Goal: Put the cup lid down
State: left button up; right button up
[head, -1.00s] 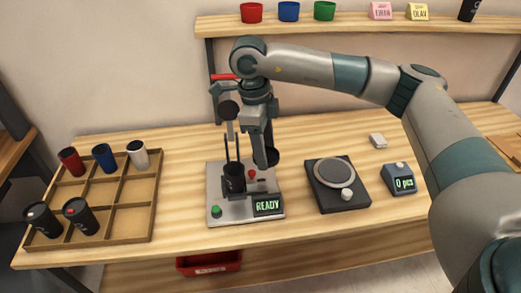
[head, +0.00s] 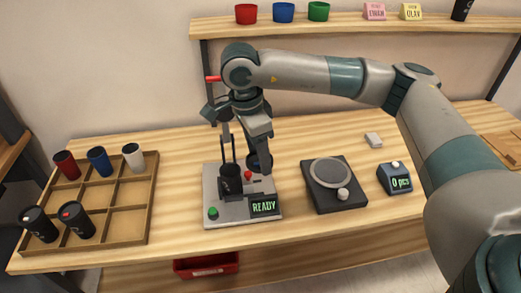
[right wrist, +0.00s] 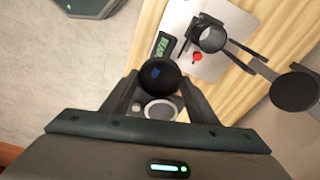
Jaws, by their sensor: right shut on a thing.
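My right gripper (head: 262,168) is shut on the black cup lid (right wrist: 158,75), a dark disc with a small blue mark in the right wrist view. In the head view the lid shows as a dark shape at the fingertips, partly hidden by them. The gripper holds it over or just behind the back right of the marking machine (head: 212,190); I cannot tell whether it touches anything. A black cup (head: 230,182) stands upright in the machine's holder, to the left of the fingertips. My left gripper is not in view.
The machine's display (head: 264,206) reads READY. A black device with a round plate (head: 322,200) and a counter (head: 395,179) reading 0 pcs stand to the right. A wooden compartment tray (head: 128,222) with several cups is at the left. Bare table lies behind the machine.

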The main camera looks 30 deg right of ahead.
jog(key=n, duration=0.2)
jog(key=s+n, duration=0.1)
jog(key=n, duration=0.1)
jog(key=shift+a+r+t, duration=0.1)
jog(key=shift+a+t, duration=0.2)
jog(key=shift+a, duration=0.1)
jog(key=n, duration=0.2)
jog(key=s+n, duration=0.1)
jog(key=n, duration=0.1)
jog(key=a+n, duration=0.1)
jog(key=n, duration=0.1)
jog(key=shift+s+r+t+y, duration=0.1)
jog(key=shift+s+t+y, duration=0.1)
jog(key=shift+t+y, duration=0.15)
jog(key=n, duration=0.2)
jog(key=s+a+n, duration=0.1)
jog(key=n, duration=0.2)
jog(key=s+n+y, duration=0.1)
jog(key=n, duration=0.2)
jog(key=shift+a+r+t, duration=0.2)
jog(key=shift+r+t, duration=0.05)
